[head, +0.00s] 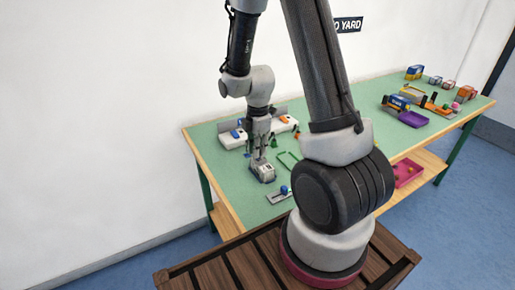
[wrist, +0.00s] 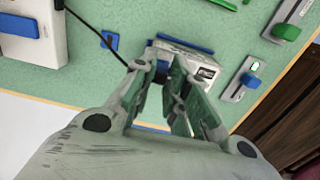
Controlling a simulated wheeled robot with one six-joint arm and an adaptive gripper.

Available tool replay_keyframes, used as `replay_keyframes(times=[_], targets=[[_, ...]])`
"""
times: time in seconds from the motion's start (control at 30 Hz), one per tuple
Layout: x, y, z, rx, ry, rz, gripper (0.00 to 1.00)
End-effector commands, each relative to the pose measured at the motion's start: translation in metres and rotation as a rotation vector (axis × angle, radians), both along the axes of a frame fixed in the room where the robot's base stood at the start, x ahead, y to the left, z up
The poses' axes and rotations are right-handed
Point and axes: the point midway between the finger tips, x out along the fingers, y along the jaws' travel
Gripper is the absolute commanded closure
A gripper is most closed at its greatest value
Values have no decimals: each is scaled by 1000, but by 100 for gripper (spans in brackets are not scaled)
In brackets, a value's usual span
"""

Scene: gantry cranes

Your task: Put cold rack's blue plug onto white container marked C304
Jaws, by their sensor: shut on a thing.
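A white container (wrist: 205,70) with a dark printed label and blue edging lies on the green table; the label is too small to read. It also shows in the head view (head: 263,173). My gripper (wrist: 172,88) is over this container, pointing down, with its fingers shut on a small dark end of the black cable (wrist: 95,35), which I take to be the plug. The fingers hide most of it, and I cannot tell whether it touches the container. In the head view my gripper (head: 261,155) is just above the container.
A white rack box with a blue part (wrist: 22,28) stands at upper left, the cable running from near it. A blue block (wrist: 110,40) lies beside the cable. Slider plates with a blue knob (wrist: 252,79) and green knob (wrist: 287,31) lie to the right.

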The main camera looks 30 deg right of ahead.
Motion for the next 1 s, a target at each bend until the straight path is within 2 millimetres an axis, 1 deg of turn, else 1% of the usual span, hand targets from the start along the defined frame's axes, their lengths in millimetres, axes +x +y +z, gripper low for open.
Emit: replay_keyframes(times=[0.4, 0.43, 0.53, 0.57, 0.77, 0.8, 0.9, 1.0], targets=[[0, 0, -1, 0, 0, 0, 100], [0, 0, -1, 0, 0, 0, 81], [0, 0, -1, 0, 0, 0, 63], [0, 0, -1, 0, 0, 0, 59], [0, 0, -1, 0, 0, 0, 59], [0, 0, -1, 0, 0, 0, 56], [0, 0, -1, 0, 0, 0, 38], [0, 0, -1, 0, 0, 0, 38]])
